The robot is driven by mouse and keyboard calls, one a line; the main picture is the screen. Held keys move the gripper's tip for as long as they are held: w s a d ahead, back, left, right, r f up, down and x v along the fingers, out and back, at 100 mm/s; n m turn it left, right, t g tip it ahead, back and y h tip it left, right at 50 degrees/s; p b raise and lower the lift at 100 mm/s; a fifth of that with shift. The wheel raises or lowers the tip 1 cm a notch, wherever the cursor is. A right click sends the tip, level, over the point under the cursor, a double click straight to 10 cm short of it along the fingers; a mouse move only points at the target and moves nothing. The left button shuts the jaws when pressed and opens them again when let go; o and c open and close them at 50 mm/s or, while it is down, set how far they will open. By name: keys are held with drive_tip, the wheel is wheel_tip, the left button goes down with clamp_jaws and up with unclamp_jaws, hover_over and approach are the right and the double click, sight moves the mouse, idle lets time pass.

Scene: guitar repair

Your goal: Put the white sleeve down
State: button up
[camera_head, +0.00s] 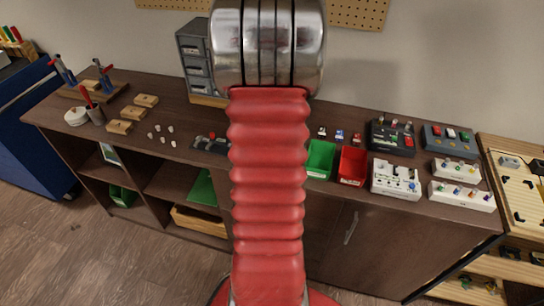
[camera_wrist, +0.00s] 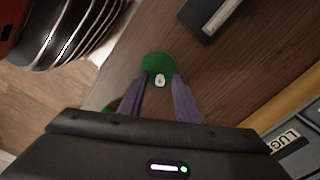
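The white sleeve (camera_wrist: 159,80) is a small pale piece with a dark spot in its middle. In the wrist view it shows against a round green pad (camera_wrist: 157,63) on the brown bench top. I cannot tell the height of the fingertips above the pad. In the head view my red arm hides the gripper, the sleeve and the pad.
The dark brown bench (camera_head: 205,115) carries a grey drawer unit (camera_head: 194,60), a green bin (camera_head: 320,157), a red bin (camera_head: 352,165), pedals and several small pale pieces (camera_head: 160,135). In the wrist view a dark labelled object (camera_wrist: 212,16) lies beyond the pad, with bare wood between.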

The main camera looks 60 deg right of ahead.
clamp_jaws()
idle(0.5)
wheel_tip(320, 180, up, 10)
idle(0.6)
idle(0.9)
